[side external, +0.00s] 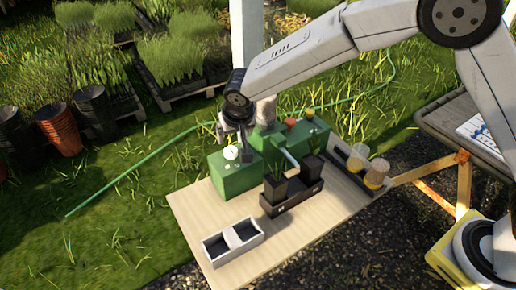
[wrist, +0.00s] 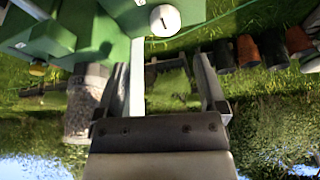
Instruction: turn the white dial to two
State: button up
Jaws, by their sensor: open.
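The white dial (side external: 231,153) sits on top of the left green box (side external: 236,181), at the back left of the wooden table. It also shows in the wrist view (wrist: 165,20) at the top, with a small dark mark on its face. The dial's numbers are too small to read.
More green boxes (side external: 317,137) stand to the right, with a red and a yellow knob on top. A white two-compartment tray (side external: 218,248) is at the front left. A jar of grey pellets (wrist: 88,105) stands near my gripper.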

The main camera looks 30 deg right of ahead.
aim_at(230, 149)
jog(key=shift+w+a, duration=0.2)
jog(key=shift+a, duration=0.15)
jog(key=shift+f, duration=0.1)
jog(key=shift+x, duration=3.85)
jog(key=shift+d, duration=0.1)
grip_shut()
